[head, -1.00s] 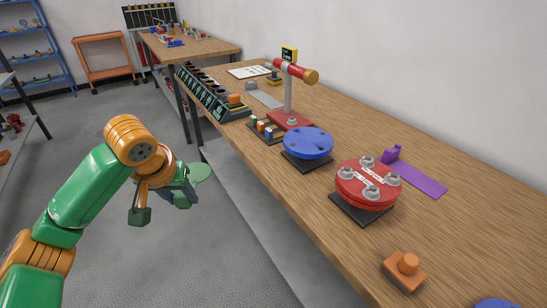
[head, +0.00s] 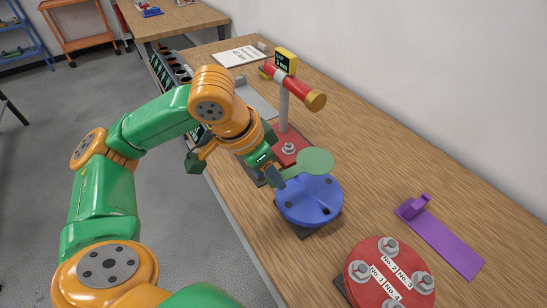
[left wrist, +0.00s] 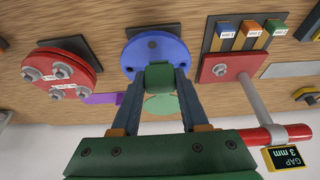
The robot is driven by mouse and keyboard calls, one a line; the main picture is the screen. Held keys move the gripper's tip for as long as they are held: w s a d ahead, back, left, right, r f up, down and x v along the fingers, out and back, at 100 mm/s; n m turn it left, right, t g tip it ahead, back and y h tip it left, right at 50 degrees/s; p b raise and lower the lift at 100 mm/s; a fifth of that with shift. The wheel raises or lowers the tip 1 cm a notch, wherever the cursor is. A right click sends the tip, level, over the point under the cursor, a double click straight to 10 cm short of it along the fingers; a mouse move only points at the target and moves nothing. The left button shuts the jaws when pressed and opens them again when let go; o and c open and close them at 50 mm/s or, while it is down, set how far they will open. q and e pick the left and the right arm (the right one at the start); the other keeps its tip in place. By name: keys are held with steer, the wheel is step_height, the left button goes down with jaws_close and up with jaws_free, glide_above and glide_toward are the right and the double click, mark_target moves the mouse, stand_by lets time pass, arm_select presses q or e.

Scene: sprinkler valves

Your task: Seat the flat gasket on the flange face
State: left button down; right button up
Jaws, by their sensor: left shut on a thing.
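My left gripper (head: 276,175) is shut on the flat gasket (head: 315,161), a thin pale green disc with a tab. The gasket is above the far part of the blue flange (head: 310,202), overlapping its face in the head view; whether it touches cannot be told. In the left wrist view the gasket (left wrist: 161,104) shows between the fingers, with the blue flange (left wrist: 150,50) beyond it. The flange is a round disc with holes on a dark base plate. My right gripper is not in view.
A red flange with bolts (head: 385,275) stands nearer on the bench. A red post stand (head: 284,115) with a yellow gap display (head: 286,60) is just behind the blue flange. A purple bracket (head: 440,235) lies at right. Colored blocks (left wrist: 252,32) show in the wrist view.

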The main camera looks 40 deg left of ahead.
arm_select(q)
step_height(320, 180, down, 7)
steer(key=s+b, duration=0.1)
steer(key=b, duration=0.2)
steer(key=shift+s+d+f+b, duration=0.15)
steer(key=shift+s+d+b, duration=0.15)
steer(key=shift+s+d, duration=0.1)
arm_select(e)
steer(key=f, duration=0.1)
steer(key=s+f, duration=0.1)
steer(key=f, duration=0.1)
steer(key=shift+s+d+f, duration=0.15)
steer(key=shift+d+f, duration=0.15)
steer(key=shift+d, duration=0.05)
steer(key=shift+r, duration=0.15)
arm_select(q)
steer(key=shift+p, duration=0.45)
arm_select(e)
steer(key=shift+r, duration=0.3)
arm_select(q)
steer(key=shift+f+b, duration=0.7)
steer(key=shift+f, duration=0.35)
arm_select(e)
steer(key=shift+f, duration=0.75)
arm_select(q)
steer(key=shift+c, duration=1.7)
jaws_free()
